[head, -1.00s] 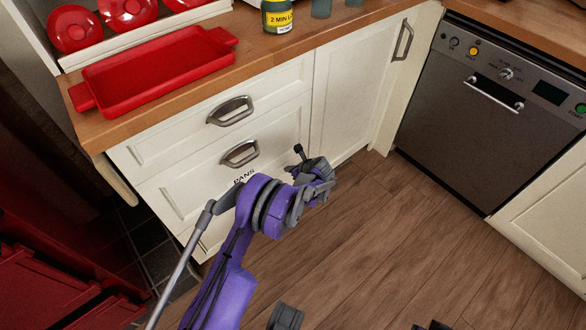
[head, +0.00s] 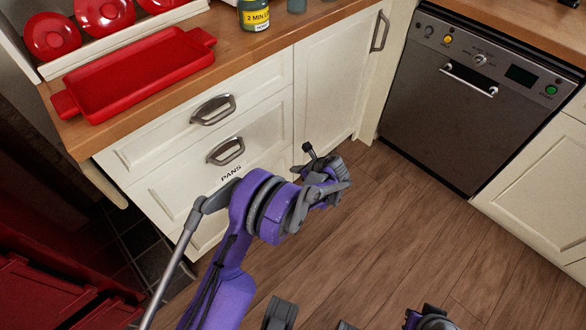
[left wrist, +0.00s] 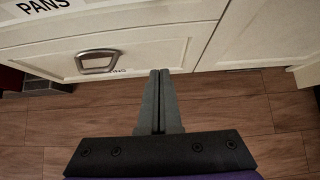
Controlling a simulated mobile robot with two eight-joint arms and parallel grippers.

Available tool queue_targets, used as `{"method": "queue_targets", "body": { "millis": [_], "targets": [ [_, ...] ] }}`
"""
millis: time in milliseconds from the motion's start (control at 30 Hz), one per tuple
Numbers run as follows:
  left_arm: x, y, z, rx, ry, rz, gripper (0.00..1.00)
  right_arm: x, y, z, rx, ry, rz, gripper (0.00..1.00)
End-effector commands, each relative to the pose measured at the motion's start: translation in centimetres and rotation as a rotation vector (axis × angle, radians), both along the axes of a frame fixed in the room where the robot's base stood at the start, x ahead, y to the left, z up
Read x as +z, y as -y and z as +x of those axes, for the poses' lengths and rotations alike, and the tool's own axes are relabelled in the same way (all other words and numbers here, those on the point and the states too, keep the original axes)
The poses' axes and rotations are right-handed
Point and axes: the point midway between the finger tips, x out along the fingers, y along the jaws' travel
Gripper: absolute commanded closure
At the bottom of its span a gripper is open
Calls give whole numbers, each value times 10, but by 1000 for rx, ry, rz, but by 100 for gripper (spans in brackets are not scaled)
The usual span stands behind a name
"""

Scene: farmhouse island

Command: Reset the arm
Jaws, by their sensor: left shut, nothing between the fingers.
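My left arm, purple and grey, reaches up from the bottom of the head view. My left gripper (head: 340,186) is in front of the white cabinet, over the wooden floor. In the left wrist view its two grey fingers (left wrist: 160,75) lie together, shut and empty, pointing toward the drawer fronts, with no contact visible. Part of my right arm (head: 430,318) shows at the bottom edge of the head view. Its fingers cannot be made out.
White drawers (head: 170,140) have metal handles; the lower is marked PANS. A red tray (head: 135,75), red plates (head: 104,14) and a yellow-labelled jar (head: 254,16) stand on the wooden counter. A dishwasher (head: 465,110) is at the right. The wooden floor (head: 400,230) is clear.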

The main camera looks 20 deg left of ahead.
Motion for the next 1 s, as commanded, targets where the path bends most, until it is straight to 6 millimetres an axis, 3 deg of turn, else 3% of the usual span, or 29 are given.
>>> {"method": "queue_targets", "body": {
  "millis": [433,533,667,767,1000],
  "targets": [
    [0,0,0,1,0,-1,100,0,0,0,0,0,0,100],
    [7,0,-3,20,17,-21,100,0,0,0,0,0,0,100],
    [37,1,-17,106,89,-105,100,0,0,0,0,0,0,100],
    [70,3,-39,221,174,-209,100,0,0,0,0,0,0,100],
    [138,13,-112,549,376,-477,100,0,0,0,0,0,0,100]
  ]
}}
